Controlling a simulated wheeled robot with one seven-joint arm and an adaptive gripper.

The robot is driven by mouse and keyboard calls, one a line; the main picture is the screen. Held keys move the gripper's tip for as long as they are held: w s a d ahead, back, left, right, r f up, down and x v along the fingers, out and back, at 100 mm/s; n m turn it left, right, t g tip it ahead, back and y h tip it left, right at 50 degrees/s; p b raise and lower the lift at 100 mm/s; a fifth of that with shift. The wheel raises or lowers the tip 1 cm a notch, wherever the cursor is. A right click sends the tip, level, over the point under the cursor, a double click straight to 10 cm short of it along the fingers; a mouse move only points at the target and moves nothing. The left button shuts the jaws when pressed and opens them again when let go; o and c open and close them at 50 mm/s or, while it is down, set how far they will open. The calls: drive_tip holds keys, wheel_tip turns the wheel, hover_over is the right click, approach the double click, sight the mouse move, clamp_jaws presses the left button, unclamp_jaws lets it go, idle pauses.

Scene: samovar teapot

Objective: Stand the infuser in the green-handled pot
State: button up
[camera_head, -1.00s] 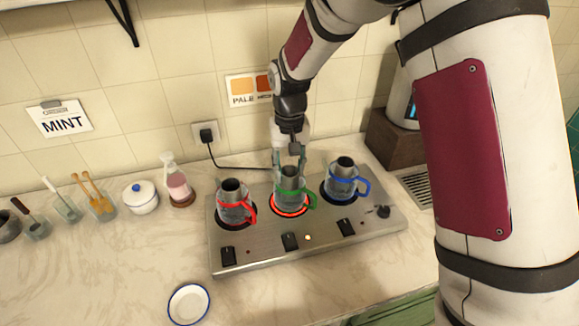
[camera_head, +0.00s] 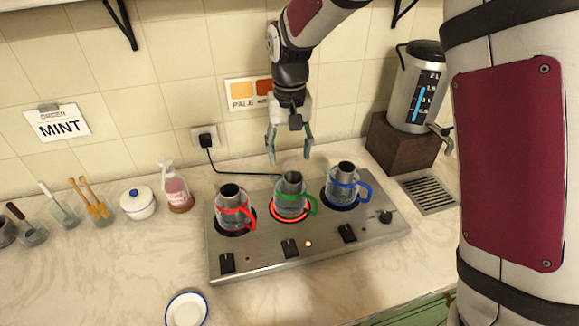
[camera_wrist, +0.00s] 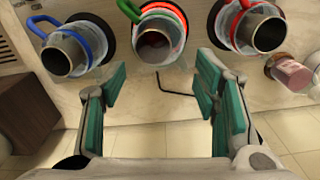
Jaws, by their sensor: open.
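The green-handled pot (camera_head: 291,204) is a glass pot on the middle burner, whose ring glows red. A grey metal infuser (camera_head: 292,178) stands upright inside it, its rim showing at the pot's mouth. In the wrist view the green-handled pot (camera_wrist: 160,27) is at the top centre, with the infuser (camera_wrist: 153,46) open end toward the camera. My gripper (camera_head: 288,160) is above and just behind the pot, apart from the infuser. Its teal-padded fingers (camera_wrist: 162,92) are spread and nothing is between them.
The red-handled pot (camera_head: 235,212) and blue-handled pot (camera_head: 346,186) stand close on either side on the steel hotplate (camera_head: 270,262), each with a metal cylinder inside. A black cord (camera_head: 240,171) runs behind. A kettle (camera_head: 416,90) on a wooden block stands right. A white dish (camera_head: 187,308) lies in front.

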drive_tip(key=s+d+r+t, duration=0.3)
drive_tip(key=s+d+r, duration=0.6)
drive_tip(key=s+r, duration=0.5)
drive_tip(key=s+d+t, duration=0.2)
drive_tip(key=s+d, duration=0.4)
drive_tip(key=s, duration=0.7)
drive_tip(key=shift+f+m, duration=0.4)
drive_tip(key=shift+f, duration=0.05)
